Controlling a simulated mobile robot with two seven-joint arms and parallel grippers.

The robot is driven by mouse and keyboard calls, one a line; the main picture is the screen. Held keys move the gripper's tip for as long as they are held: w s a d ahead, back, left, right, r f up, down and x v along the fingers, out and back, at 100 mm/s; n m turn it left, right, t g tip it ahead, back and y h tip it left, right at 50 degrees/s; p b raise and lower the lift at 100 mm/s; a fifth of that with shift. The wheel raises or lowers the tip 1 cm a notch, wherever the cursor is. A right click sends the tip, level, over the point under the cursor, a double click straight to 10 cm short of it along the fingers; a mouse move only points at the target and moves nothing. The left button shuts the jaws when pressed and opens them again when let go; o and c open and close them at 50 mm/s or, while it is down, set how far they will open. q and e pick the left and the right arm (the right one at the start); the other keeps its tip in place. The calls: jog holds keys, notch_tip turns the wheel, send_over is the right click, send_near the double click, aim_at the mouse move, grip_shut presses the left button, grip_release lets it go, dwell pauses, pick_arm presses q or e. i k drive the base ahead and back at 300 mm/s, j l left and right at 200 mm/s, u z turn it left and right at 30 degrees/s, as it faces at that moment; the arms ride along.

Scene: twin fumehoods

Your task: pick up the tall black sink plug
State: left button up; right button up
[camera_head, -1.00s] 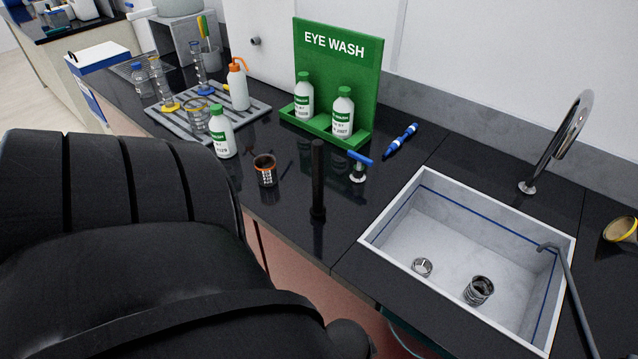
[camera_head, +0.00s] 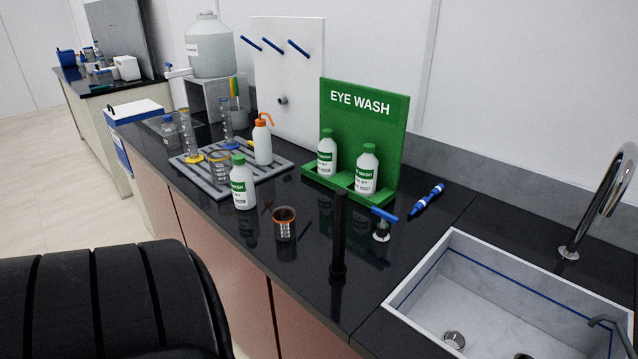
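The tall black sink plug (camera_head: 339,238) stands upright on the black worktop, left of the sink and near the front edge. It is a slim dark tube with a wider foot. Nothing is touching it. A black ribbed part of my own arm fills the lower left of the head view. Neither of my grippers shows in the view.
A small orange-rimmed jar (camera_head: 285,224) and a green-capped bottle (camera_head: 243,184) stand left of the plug. A blue-handled tap piece (camera_head: 382,222), a blue pen-like tool (camera_head: 427,199) and the green eye wash stand (camera_head: 362,130) are behind it. The sink (camera_head: 520,292) lies right.

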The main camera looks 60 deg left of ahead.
aim_at(338, 269)
jog(key=i+j+u, duration=0.1)
jog(key=u, duration=1.5)
jog(key=i+l+u, duration=0.25)
jog(key=i+z, duration=0.1)
jog(key=z, duration=1.2)
jog(key=k+j+u, duration=0.1)
jog(key=j+u, duration=0.15)
jog(key=u, duration=0.15)
jog(key=j+u, duration=0.4)
jog(key=k+l, duration=0.05)
jog(key=l, duration=0.05)
